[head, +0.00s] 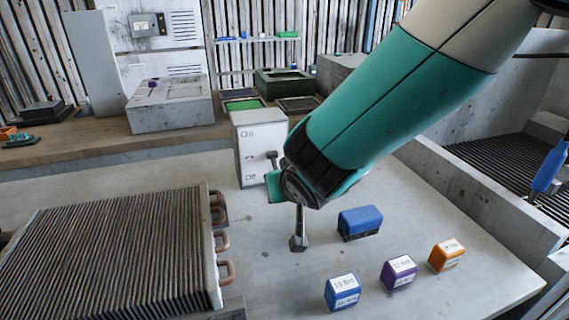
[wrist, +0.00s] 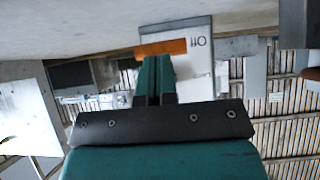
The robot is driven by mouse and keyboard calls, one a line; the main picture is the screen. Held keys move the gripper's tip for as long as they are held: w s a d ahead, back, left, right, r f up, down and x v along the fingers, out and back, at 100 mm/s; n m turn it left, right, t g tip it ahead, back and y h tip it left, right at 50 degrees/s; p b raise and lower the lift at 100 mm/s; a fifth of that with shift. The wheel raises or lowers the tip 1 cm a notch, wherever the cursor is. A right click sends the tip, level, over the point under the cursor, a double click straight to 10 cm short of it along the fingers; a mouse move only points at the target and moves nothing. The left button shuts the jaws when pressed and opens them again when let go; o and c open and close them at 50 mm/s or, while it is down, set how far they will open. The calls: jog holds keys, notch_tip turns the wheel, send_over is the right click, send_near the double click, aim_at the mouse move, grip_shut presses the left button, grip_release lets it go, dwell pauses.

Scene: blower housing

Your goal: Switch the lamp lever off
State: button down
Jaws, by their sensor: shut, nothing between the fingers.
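The lamp switch box (head: 249,140) is a pale upright box with "On" at the top of its front and "Off" near the bottom. A dark lever knob (head: 272,155) shows at its right side, about mid-height; its exact setting is unclear. My gripper (head: 273,187) is low in front of the box, mostly hidden by my wrist. In the wrist view the box (wrist: 200,65) is upside down, with "Off" readable. There my gripper's teal fingers (wrist: 154,60) are together and empty, their tips by an orange bar (wrist: 165,47) beside "Off". Contact cannot be told.
A ribbed radiator block (head: 120,250) fills the left foreground. A blue case (head: 360,222) and small blue (head: 342,291), purple (head: 398,271) and orange (head: 447,255) boxes lie at right. A dark post (head: 298,242) shows below my wrist. Table left of the switch box is clear.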

jog(key=shift+w+f+b, duration=0.15)
jog(key=shift+f+b, duration=0.55)
jog(key=shift+b, duration=0.25)
jog(key=shift+f, duration=0.2)
jog(key=f+v, duration=0.1)
jog(key=v, duration=1.3)
jog(key=shift+s, duration=0.45)
jog(key=shift+r, duration=0.1)
jog(key=s+d+r+n+g+y+p, duration=0.1)
jog(key=s+d+r+n+g+p, duration=0.1)
jog(key=s+d+r+g+p, duration=0.2)
jog(key=s+d+r+n+g+p, duration=0.2)
jog(key=s+d+r+g+p, duration=0.2)
jog(key=s, duration=0.7)
jog(key=shift+d+g+y, duration=0.4)
jog(key=shift+d+g, duration=0.25)
jog(key=shift+g, duration=0.25)
